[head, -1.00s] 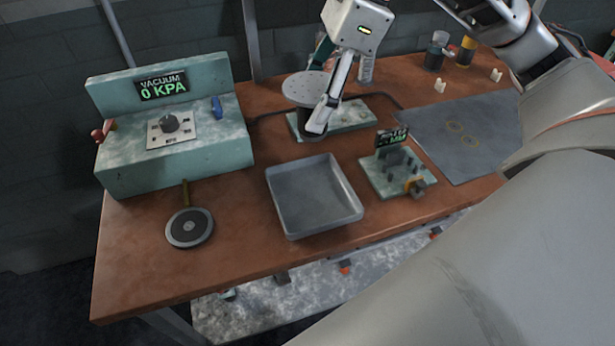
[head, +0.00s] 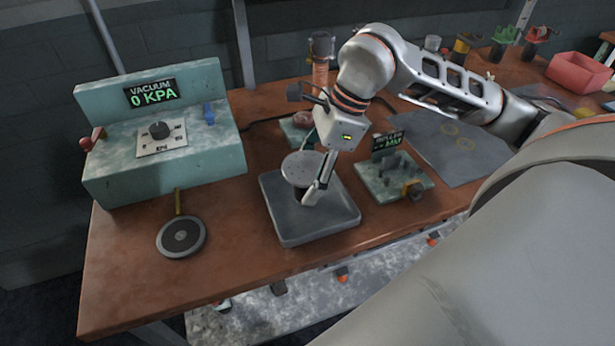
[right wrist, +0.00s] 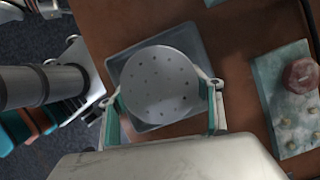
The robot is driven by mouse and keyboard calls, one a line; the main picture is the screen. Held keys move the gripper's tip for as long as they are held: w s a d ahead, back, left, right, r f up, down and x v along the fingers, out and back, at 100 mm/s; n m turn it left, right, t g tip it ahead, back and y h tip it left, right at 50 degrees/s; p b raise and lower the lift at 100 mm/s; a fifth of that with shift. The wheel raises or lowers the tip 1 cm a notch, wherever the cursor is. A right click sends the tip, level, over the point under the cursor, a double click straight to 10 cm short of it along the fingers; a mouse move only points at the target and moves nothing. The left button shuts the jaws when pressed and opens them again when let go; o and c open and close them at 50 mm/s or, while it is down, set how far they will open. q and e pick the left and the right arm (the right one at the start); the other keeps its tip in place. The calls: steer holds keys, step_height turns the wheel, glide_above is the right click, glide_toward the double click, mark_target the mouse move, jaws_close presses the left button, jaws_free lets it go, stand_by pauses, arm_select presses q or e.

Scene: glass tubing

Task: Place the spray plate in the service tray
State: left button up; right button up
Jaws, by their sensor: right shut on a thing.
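The spray plate (head: 300,168) is a grey round disc with small holes. My right gripper (head: 309,192) is shut on it and holds it over the service tray (head: 318,232), a shallow grey square tray on the bench. In the right wrist view the plate (right wrist: 160,84) sits between the two fingers (right wrist: 165,105), with the tray rim (right wrist: 192,38) showing behind it. I cannot tell whether the plate's underside touches the tray floor. My left gripper is not in view.
A vacuum unit (head: 165,135) reading 0 KPA stands left on the wooden bench. A round black-and-grey disc tool (head: 181,237) lies in front of it. A small green fixture (head: 393,180) stands close right of the tray. A dark mat (head: 450,145) lies farther right.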

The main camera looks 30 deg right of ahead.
steer(key=shift+f, duration=0.5)
steer(key=o, duration=1.4)
steer(key=shift+f, duration=0.15)
steer(key=shift+o, duration=0.2)
steer(key=shift+r, duration=0.3)
steer(key=v, duration=1.1)
steer(key=shift+d+r, duration=0.25)
steer(key=shift+r, duration=0.1)
steer(key=shift+s, duration=0.1)
